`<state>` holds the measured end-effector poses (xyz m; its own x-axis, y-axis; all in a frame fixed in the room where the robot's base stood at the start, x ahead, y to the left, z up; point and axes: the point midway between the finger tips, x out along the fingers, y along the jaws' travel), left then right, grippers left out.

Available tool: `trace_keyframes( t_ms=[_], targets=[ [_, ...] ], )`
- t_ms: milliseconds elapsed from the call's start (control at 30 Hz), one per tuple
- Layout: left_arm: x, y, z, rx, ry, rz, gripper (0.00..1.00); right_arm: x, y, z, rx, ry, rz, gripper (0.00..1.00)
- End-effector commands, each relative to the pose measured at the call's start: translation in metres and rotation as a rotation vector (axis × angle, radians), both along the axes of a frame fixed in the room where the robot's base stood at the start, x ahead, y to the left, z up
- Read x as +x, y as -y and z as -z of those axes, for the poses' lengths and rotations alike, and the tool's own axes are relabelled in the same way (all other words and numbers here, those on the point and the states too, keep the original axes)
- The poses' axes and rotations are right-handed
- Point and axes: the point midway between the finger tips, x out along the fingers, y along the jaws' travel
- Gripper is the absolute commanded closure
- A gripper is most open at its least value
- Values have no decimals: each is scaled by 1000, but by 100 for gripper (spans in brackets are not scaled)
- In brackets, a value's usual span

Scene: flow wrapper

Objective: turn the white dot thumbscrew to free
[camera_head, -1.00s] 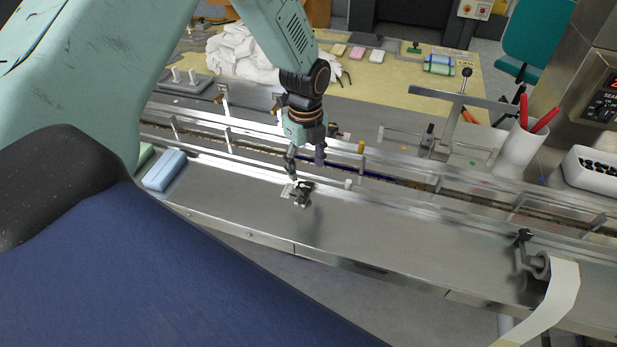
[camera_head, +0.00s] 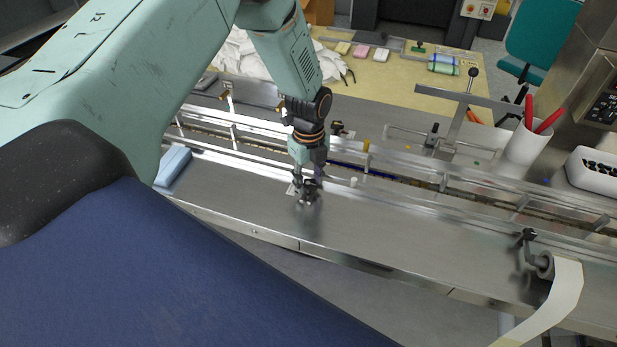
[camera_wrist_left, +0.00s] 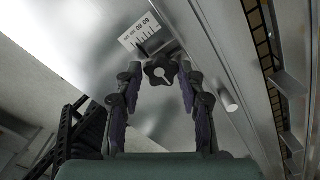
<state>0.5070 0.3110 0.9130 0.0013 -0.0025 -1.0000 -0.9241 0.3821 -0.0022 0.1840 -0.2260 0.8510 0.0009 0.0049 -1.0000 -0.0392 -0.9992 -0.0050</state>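The thumbscrew is a dark, lobed knob (camera_wrist_left: 160,70) with a small pale mark, in the left wrist view. It sits by a white scale plate (camera_wrist_left: 146,31) with black lines and digits. In the head view the knob (camera_head: 305,197) is on the steel deck, partly covered by my gripper. My left gripper (camera_wrist_left: 160,78) is open, with one finger on each side of the knob; I cannot tell whether either touches it. In the head view this gripper (camera_head: 308,179) points down at the knob. My right gripper is not in view.
A white peg (camera_wrist_left: 230,102) stands right of the gripper. Guide rails (camera_head: 400,187) run along the conveyor just behind. A blue block (camera_head: 173,166) lies on the deck at left.

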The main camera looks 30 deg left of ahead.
Motion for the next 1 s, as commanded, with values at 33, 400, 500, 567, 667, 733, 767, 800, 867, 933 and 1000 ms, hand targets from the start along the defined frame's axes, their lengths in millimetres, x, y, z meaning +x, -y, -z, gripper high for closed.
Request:
trace_keyframes(
  t_ms=[33, 400, 500, 567, 667, 733, 767, 800, 867, 933, 1000],
  targets=[
    [0, 0, 0, 0, 0, 0, 68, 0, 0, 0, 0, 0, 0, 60],
    [0, 0, 0, 0, 1, 0, 97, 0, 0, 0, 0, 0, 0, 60],
    [0, 0, -1, 1, 1, -3, 97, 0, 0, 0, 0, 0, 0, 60],
    [0, 0, -1, 1, 1, -11, 97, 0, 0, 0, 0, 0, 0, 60],
    [0, 0, -1, 0, 1, -35, 97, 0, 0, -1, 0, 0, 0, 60],
    [1, 0, -1, 0, 1, -64, 97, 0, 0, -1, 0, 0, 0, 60],
    [1, 0, -1, 0, 1, -80, 97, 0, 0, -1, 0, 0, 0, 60],
    [1, 0, -1, 0, 2, -103, 97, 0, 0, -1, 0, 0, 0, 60],
    [1, 0, -1, 0, 2, -144, 97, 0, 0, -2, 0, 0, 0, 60],
    [1, 0, -1, 0, 2, -199, 97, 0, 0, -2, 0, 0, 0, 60],
    [1, 0, -1, 0, 2, -261, 97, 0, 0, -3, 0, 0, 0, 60]
  ],
)
